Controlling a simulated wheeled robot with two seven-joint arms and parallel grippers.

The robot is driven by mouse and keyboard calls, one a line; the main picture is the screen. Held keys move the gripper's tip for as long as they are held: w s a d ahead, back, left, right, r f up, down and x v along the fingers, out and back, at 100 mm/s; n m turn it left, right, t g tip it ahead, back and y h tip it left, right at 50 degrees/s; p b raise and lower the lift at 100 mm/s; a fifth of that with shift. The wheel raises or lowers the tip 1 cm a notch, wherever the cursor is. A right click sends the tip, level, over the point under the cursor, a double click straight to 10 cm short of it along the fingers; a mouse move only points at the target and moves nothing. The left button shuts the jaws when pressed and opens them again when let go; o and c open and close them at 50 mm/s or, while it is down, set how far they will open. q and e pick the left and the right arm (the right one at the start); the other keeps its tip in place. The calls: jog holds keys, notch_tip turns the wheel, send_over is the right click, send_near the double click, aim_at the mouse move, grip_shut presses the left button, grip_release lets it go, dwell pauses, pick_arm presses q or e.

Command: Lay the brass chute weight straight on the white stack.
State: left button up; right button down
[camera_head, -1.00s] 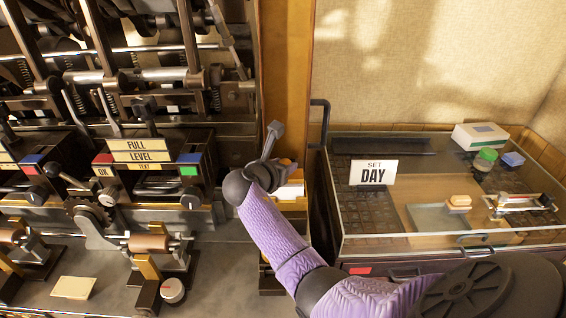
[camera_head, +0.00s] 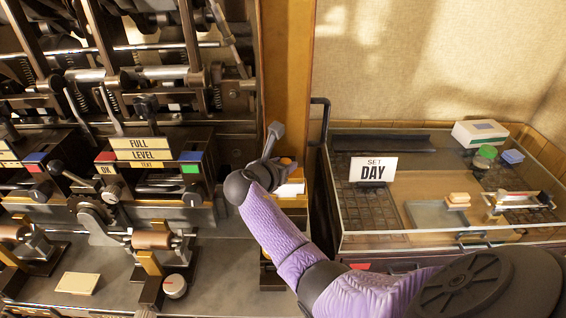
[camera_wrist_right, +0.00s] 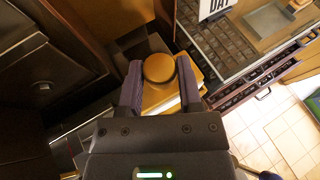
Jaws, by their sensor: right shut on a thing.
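The brass chute weight (camera_wrist_right: 158,69), with a round knob on top, sits between the two fingers of my right gripper (camera_wrist_right: 159,88) in the right wrist view. The gripper is shut on it. In the head view a small orange-brass part of the weight (camera_head: 287,163) shows beyond my right wrist, which hides most of the gripper. The white stack (camera_head: 291,188) shows as a pale edge just below it. In the wrist view a white edge of the stack (camera_wrist_right: 172,108) shows beneath the brass. I cannot tell whether the weight touches the stack. My left gripper is out of view.
The press (camera_head: 150,150), with levers and coloured blocks, fills the left. A wooden post (camera_head: 287,70) stands behind the gripper. A glass-topped case (camera_head: 420,240) with a "SET DAY" card (camera_head: 373,170) stands close on the right.

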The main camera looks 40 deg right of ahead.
jog(key=shift+c, duration=1)
grip_release()
jog(key=p+v, duration=0.1)
jog(key=v, duration=0.9)
